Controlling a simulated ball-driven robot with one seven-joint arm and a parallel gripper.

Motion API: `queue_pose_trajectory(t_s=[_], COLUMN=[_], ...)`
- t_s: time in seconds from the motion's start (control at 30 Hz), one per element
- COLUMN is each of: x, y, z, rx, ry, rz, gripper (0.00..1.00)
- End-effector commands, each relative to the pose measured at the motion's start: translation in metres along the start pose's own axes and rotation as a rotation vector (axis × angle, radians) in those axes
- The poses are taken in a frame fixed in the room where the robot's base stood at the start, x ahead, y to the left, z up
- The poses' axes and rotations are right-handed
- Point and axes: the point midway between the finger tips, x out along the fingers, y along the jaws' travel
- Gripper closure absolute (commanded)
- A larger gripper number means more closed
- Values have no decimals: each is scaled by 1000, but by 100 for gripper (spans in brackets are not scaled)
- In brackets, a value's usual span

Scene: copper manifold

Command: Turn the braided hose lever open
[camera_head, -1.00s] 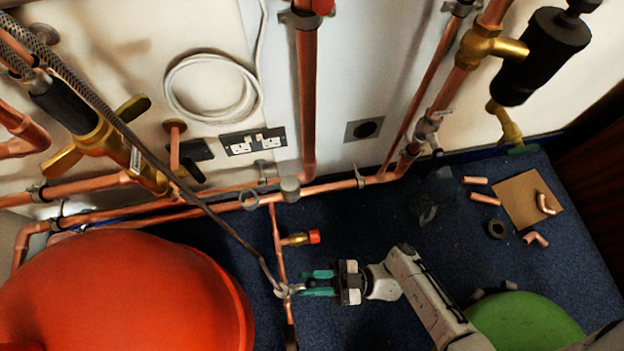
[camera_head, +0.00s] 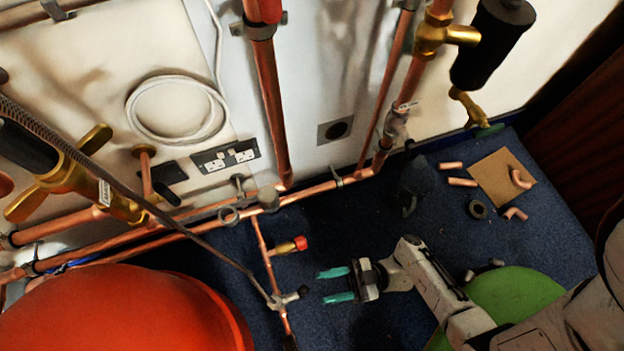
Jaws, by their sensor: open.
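The braided hose (camera_head: 177,224) runs down from the upper left to a small valve (camera_head: 280,300) on a thin copper pipe in the lower middle. A small dark lever end (camera_head: 303,290) sticks out to the right of this valve. My gripper (camera_head: 337,285) has teal fingers that point left toward the lever. Its jaws are open and empty. A gap shows between the fingertips and the lever. The finer shape of the lever is too small to tell.
A red-orange tank (camera_head: 140,310) fills the lower left. A brass fitting with a red cap (camera_head: 289,246) stands just above the valve. Copper offcuts (camera_head: 462,182) and a brown board (camera_head: 505,180) lie on the blue carpet (camera_head: 560,220) at right. A green round object (camera_head: 512,292) lies behind my arm.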

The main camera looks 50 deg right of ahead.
Motion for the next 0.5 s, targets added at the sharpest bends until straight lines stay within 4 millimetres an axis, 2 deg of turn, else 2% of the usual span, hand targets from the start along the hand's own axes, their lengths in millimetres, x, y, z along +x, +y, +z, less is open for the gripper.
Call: queue_pose_trajectory(t_s=[0.1, 0.2, 0.5], x=[-21, -34, -45], y=[1, 1, 0], z=[1, 1, 0], rx=[0, -1, 0], ry=[1, 0, 1], rz=[3, 1, 0], gripper=[55, 55, 55])
